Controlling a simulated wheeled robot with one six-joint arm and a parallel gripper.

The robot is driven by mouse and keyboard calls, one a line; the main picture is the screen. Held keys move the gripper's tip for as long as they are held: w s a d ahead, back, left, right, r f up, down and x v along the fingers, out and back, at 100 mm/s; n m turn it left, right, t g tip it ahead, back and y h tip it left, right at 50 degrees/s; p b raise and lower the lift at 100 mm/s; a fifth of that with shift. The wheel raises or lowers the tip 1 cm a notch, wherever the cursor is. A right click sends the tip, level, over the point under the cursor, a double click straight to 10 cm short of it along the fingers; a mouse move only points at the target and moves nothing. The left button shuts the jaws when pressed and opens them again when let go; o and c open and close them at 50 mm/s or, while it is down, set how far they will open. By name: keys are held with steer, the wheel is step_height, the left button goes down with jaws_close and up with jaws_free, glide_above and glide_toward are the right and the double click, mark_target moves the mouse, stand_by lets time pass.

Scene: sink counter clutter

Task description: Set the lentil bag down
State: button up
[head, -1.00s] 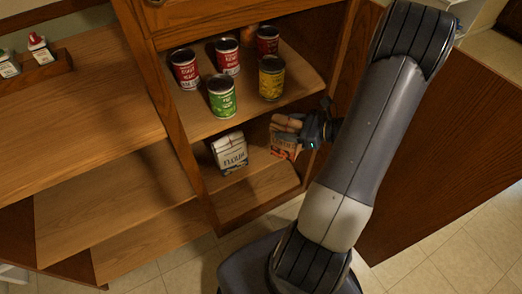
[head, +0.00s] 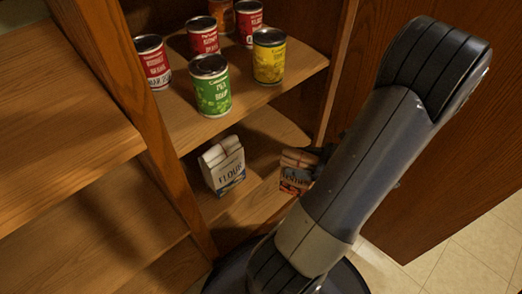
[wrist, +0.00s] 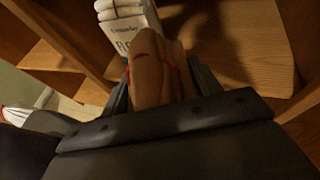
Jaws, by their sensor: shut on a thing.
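The lentil bag (head: 294,178) is a tan and red bag with a folded top, at the right of the lower cupboard shelf (head: 265,131) in the head view. My gripper (wrist: 160,90) is shut on its top in the wrist view, where the tan bag top (wrist: 150,82) stands between the two dark fingers. In the head view my arm hides most of the gripper and part of the bag's right side. I cannot tell whether the bag's base touches the shelf.
A white flour bag (head: 223,166) stands on the lower shelf, left of the lentil bag. Several cans, such as a green pea can (head: 210,86) and a yellow can (head: 269,57), stand on the shelf above. A wooden upright (head: 130,90) bounds the left side.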

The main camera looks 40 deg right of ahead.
steer(key=w+d+f+b, duration=0.1)
steer(key=w+b, duration=0.2)
steer(key=w, duration=0.5)
steer(key=w+d+f+b, duration=0.2)
steer(key=w+b, duration=0.1)
steer(key=w, duration=0.6)
steer(key=shift+w+d+f, duration=0.2)
steer(key=shift+d, duration=0.05)
steer(key=shift+f, duration=0.2)
steer(key=o, duration=1.3)
steer(key=shift+o, duration=0.2)
